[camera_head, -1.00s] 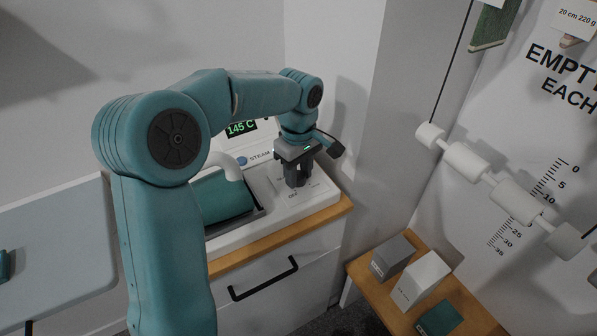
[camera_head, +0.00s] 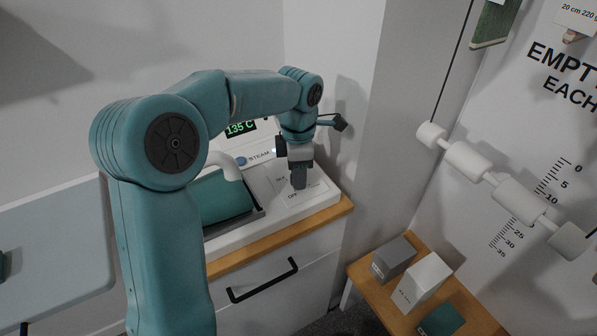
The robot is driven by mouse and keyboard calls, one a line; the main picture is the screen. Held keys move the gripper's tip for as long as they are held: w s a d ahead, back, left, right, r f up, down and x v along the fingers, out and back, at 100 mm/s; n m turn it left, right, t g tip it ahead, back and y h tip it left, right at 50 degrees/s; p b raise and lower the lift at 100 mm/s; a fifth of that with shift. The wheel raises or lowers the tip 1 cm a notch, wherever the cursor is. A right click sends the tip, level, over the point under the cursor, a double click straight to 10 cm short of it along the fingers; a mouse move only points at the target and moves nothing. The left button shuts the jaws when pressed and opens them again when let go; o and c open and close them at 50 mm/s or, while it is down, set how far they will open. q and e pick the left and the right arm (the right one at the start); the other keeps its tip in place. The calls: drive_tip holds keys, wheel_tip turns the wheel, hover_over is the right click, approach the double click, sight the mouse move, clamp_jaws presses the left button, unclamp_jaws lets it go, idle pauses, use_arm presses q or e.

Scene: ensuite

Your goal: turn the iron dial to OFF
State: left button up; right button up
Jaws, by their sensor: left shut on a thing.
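My left gripper (camera_head: 299,178) points down onto the right part of the white iron station (camera_head: 235,236). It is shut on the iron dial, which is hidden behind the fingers. The lettering OFF shows on the panel just below and left of the fingers. The green display (camera_head: 241,128) behind reads 135 C. A blue button (camera_head: 241,161) sits beside the word STEAM. My right gripper is not in view.
A teal iron (camera_head: 222,197) rests in the station's left part, under a white curved handle. The station stands on a wood-topped white cabinet (camera_head: 275,283). Boxes (camera_head: 421,279) stand on a low wooden table at the lower right. White rollers (camera_head: 466,160) hang by the right wall.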

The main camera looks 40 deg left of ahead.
use_arm(q)
drive_tip(key=shift+a+r+n, duration=0.15)
drive_tip(key=shift+n, duration=2.05)
drive_tip(key=o, duration=1)
drive_tip(key=shift+o, duration=0.2)
wheel_tip(320, 180, up, 16)
drive_tip(key=p, duration=0.2)
drive_tip(key=shift+s, duration=0.15)
